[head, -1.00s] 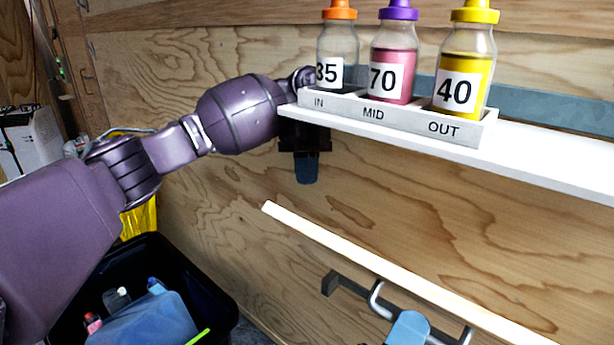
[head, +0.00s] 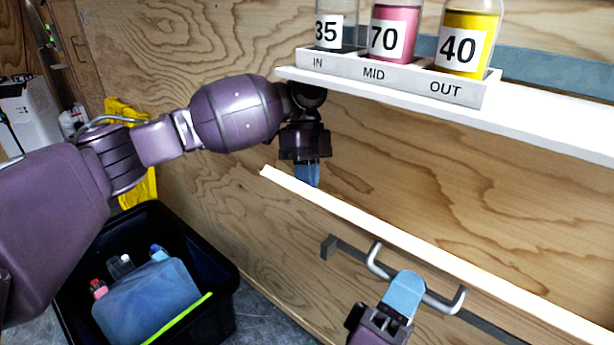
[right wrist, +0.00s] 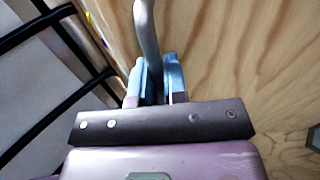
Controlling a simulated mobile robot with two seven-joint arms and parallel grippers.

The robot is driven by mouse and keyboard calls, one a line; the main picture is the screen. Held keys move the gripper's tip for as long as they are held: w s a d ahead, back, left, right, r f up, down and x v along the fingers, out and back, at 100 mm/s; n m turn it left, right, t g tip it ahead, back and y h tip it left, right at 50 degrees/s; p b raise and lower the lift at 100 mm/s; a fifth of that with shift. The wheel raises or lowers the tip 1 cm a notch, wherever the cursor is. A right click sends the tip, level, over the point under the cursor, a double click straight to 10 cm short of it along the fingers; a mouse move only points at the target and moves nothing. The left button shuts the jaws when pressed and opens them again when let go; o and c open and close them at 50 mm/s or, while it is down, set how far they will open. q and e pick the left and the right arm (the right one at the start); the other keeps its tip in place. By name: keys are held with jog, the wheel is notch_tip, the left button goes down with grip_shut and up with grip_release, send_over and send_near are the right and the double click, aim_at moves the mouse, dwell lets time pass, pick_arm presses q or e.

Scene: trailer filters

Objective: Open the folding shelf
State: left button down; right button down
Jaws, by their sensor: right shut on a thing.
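The folding shelf's pale wooden edge (head: 400,235) runs slantwise along the plywood wall, under the white upper shelf. A grey bar handle (head: 446,303) sits below that edge. My right gripper (head: 404,292) has its blue fingertips at the handle. In the right wrist view the handle (right wrist: 147,35) passes between the fingers of my right gripper (right wrist: 157,78), which is shut on it. My left gripper (head: 307,175) hangs fingers-down near the left end of the wooden edge. It is seen side-on, so its opening is unclear; I cannot tell whether it touches the edge.
The white shelf (head: 545,118) above carries a labelled rack (head: 400,78) with an orange-capped, a purple-capped and a yellow-capped bottle in the earlier view; their caps are now cut off. A black bin (head: 222,290) with bottles stands on the floor at lower left.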

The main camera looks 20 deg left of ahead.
pick_arm(q)
jog(key=shift+s+a+f+t, duration=0.15)
jog(key=shift+s+f+t, duration=0.35)
jog(key=shift+s, duration=0.15)
jog(key=shift+s+f, duration=0.1)
jog(key=shift+s, duration=0.05)
pick_arm(e)
jog(key=shift+w+d+r, duration=0.1)
jog(key=shift+d, duration=0.05)
pick_arm(q)
jog(key=shift+s, duration=0.1)
pick_arm(e)
jog(key=c, duration=1.2)
grip_release()
jog(key=shift+f, duration=0.2)
